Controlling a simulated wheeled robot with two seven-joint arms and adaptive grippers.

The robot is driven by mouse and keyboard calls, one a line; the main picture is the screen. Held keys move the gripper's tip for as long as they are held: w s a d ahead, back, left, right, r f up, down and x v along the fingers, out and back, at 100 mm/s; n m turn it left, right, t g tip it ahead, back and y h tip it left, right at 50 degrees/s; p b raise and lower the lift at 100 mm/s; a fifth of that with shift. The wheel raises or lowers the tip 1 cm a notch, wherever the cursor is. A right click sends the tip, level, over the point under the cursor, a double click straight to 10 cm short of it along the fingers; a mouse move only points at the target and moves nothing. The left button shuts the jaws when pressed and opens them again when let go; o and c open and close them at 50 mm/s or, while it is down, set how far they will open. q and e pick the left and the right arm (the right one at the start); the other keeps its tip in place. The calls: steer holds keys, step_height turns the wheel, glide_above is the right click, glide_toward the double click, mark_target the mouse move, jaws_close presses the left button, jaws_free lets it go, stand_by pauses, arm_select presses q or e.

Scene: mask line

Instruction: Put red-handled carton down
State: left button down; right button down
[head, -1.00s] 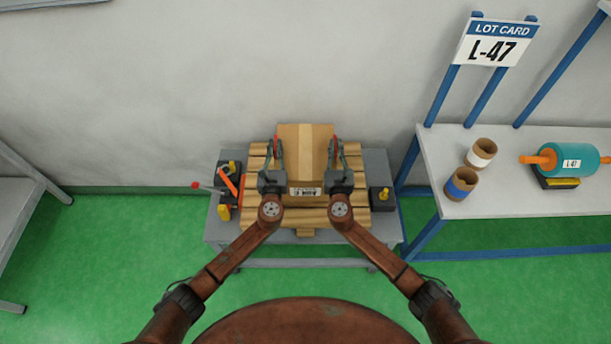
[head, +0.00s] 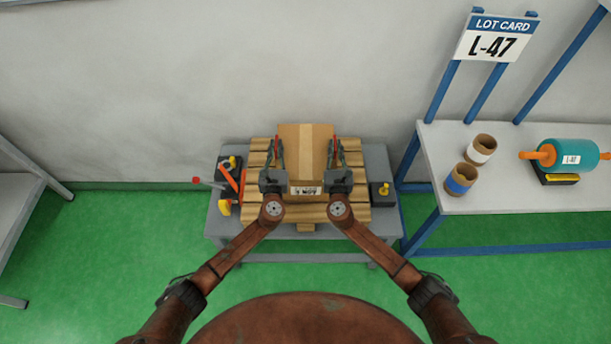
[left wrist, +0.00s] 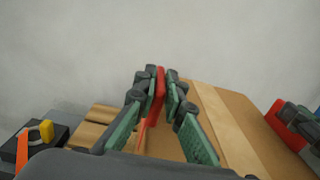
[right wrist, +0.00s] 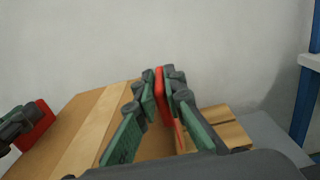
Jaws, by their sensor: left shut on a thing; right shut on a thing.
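The brown carton (head: 306,150) has a pale tape strip, a white label on its near side and a red handle on each side. In the head view it is at the wooden slatted pallet (head: 350,215); whether it touches the slats I cannot tell. My left gripper (head: 278,150) is shut on the left red handle (left wrist: 155,95). My right gripper (head: 338,150) is shut on the right red handle (right wrist: 160,90). The carton's underside is hidden.
The pallet lies on a grey table (head: 378,160). A tool with orange and yellow parts (head: 228,180) is at its left, a black block with a yellow knob (head: 383,193) at its right. A white bench (head: 500,200) at right holds two rolls and a teal roller (head: 568,154).

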arm_select(q)
steer(key=shift+a+f, duration=0.1)
steer(key=shift+f, duration=0.6)
arm_select(e)
steer(key=shift+d+f, duration=0.1)
steer(key=shift+f, duration=0.6)
arm_select(q)
steer(key=c, duration=2)
jaws_free()
arm_select(e)
steer(key=c, duration=2)
jaws_free()
arm_select(q)
steer(key=shift+s, duration=0.1)
arm_select(e)
steer(key=shift+s, duration=0.15)
arm_select(q)
steer(key=s, duration=1.1)
steer(key=shift+s+f, duration=0.15)
steer(key=shift+s, duration=0.25)
arm_select(e)
steer(key=s, duration=1.1)
steer(key=shift+s+f, duration=0.15)
steer(key=shift+s, duration=0.25)
